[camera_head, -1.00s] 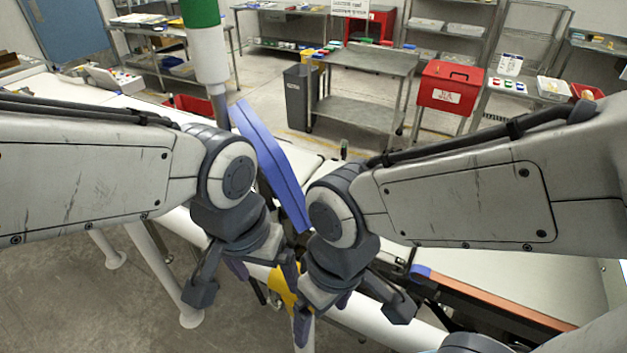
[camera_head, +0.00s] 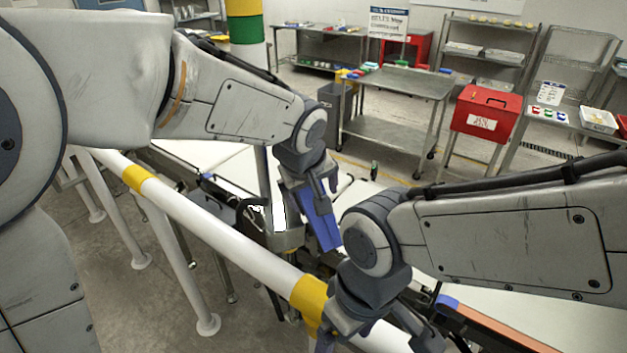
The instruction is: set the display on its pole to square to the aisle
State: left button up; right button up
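My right gripper (camera_head: 375,338) is open and empty, lower right of the display, in front of the white rail.
A white rail (camera_head: 215,232) with yellow bands runs diagonally in front of the belt. A green-and-yellow banded post (camera_head: 246,30) stands behind my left arm. A steel table (camera_head: 400,83), grey bin and red box (camera_head: 485,112) stand beyond, across open floor.

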pick_arm(q)
jog(key=shift+x, duration=1)
grip_shut()
